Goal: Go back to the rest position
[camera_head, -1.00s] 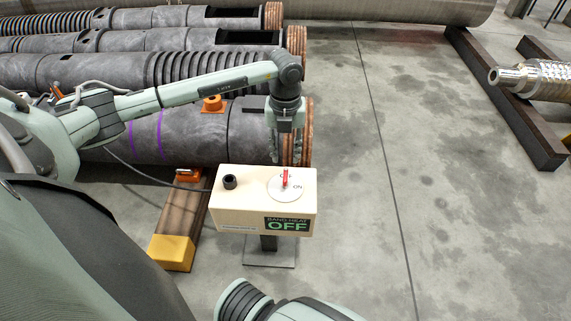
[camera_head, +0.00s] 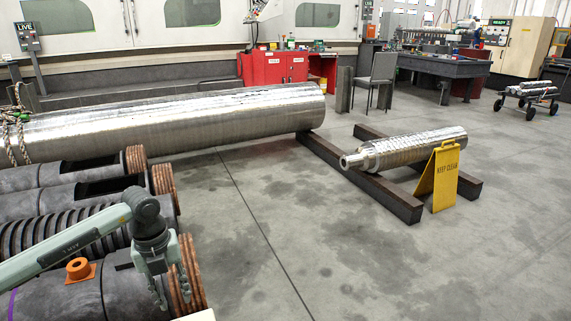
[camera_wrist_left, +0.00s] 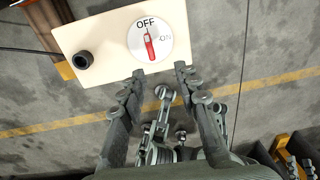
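My left gripper (camera_head: 160,290) hangs fingers down at the lower left of the head view, in front of the near barrel's copper-coloured end. In the left wrist view its two fingers (camera_wrist_left: 159,75) are apart with nothing between them. Beyond the fingertips is the cream switch box (camera_wrist_left: 98,38), with a black knob (camera_wrist_left: 83,60) and a white dial (camera_wrist_left: 157,33). The dial's red pointer (camera_wrist_left: 150,45) points to OFF. Only a corner of the box (camera_head: 203,315) shows in the head view. My right gripper is in neither view.
Dark barrels (camera_head: 60,235) lie at the left, one with an orange fitting (camera_head: 79,268). A large steel cylinder (camera_head: 200,118) lies behind them. A shaft (camera_head: 415,148) on dark beams (camera_head: 390,195) and a yellow KEEP CLEAN sign (camera_head: 440,178) stand right. The middle floor is clear.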

